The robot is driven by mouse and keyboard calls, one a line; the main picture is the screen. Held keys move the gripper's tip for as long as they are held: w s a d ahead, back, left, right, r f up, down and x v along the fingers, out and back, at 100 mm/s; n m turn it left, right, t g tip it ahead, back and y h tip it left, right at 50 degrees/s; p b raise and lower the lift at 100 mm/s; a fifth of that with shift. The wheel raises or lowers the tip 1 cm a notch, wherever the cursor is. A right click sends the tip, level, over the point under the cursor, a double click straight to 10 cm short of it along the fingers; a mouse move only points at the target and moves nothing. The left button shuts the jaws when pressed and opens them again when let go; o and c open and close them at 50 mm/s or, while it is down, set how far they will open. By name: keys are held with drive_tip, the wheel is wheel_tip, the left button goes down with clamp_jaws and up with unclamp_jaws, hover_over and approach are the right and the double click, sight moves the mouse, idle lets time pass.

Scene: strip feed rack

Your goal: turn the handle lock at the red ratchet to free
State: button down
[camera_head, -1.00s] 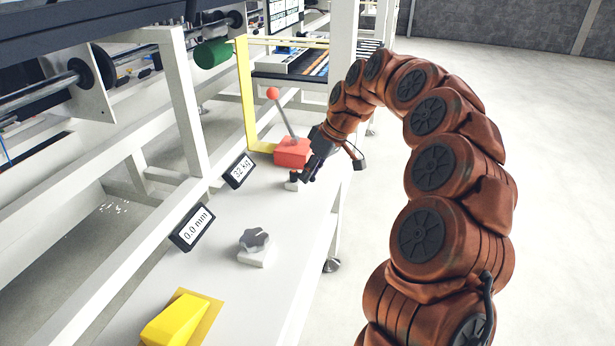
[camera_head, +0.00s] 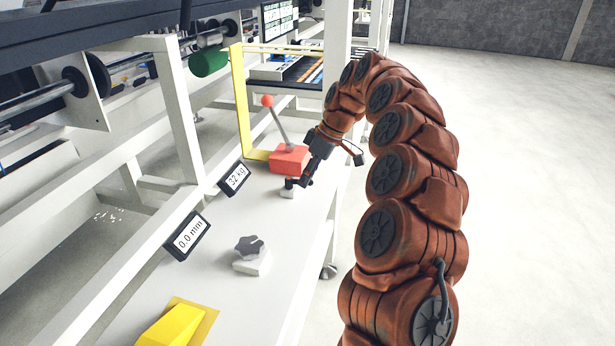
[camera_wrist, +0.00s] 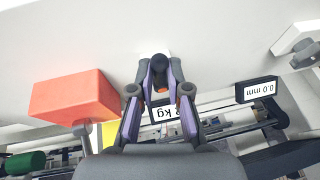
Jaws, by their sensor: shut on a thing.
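The red ratchet (camera_head: 288,160) is a red box with a grey lever and a red ball (camera_head: 267,101), on the white bench. The handle lock (camera_head: 287,193) is a small dark knob on a pale base just in front of it. My gripper (camera_head: 295,183) is shut on the handle lock and hides much of it. In the wrist view my gripper (camera_wrist: 160,83) closes around the dark knob, and the red ratchet (camera_wrist: 75,97) is to the left. I cannot read the lock's exact angle.
Displays reading 32 kg (camera_head: 233,178) and 0.0 mm (camera_head: 188,236) stand along the rail. A grey star knob (camera_head: 249,246) and a yellow block (camera_head: 172,326) sit nearer on the bench. A yellow frame (camera_head: 241,100) stands behind the ratchet. Open floor lies to the right.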

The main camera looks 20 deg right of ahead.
drive_tip(key=c, duration=1.1)
unclamp_jaws()
drive_tip(key=shift+c, duration=0.2)
drive_tip(key=shift+r, duration=0.1)
drive_tip(key=v, duration=0.7)
drive_tip(key=shift+d+r, duration=0.1)
drive_tip(key=shift+d, duration=0.05)
